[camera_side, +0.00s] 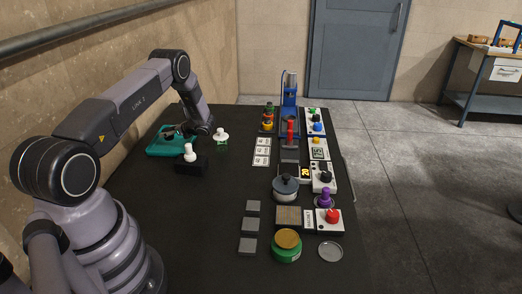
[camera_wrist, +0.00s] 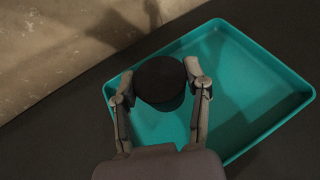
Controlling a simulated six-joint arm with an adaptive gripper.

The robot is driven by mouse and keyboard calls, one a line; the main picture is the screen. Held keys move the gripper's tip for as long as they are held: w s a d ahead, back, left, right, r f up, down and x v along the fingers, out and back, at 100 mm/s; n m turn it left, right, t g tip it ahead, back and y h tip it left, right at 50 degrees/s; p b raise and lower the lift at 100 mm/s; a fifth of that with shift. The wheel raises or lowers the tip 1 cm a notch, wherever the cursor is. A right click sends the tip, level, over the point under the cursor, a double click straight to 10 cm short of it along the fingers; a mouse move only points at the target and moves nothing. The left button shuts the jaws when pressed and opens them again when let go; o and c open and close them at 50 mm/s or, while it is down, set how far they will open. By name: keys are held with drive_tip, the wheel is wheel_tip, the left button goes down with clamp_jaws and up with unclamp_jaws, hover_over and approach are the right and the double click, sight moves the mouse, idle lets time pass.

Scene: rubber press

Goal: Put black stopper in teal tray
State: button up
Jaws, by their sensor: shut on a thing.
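The black stopper (camera_wrist: 160,82) is a dark round piece held between the two fingers of my gripper (camera_wrist: 158,88) in the wrist view. My gripper is shut on it, over the left part of the teal tray (camera_wrist: 270,112). In the side view the teal tray (camera_side: 160,149) lies at the far left of the black table, and my gripper (camera_side: 171,133) is over it. The stopper is hard to make out there. I cannot tell whether the stopper touches the tray floor.
A white-knobbed piece on a black block (camera_side: 190,160) stands just in front of the tray. Another white-topped piece (camera_side: 221,136) stands to its right. A blue press (camera_side: 289,100), grey pads, a pot (camera_side: 286,187) and a green tin (camera_side: 286,250) stand further right. A wall rises behind the tray.

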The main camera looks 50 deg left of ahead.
sight(173, 138)
drive_tip(key=shift+w+a+f, duration=0.1)
drive_tip(key=shift+a+f, duration=0.05)
drive_tip(key=shift+f, duration=1.5)
drive_tip(key=shift+f, duration=0.1)
drive_tip(key=o, duration=1.1)
drive_tip(key=shift+o, duration=0.2)
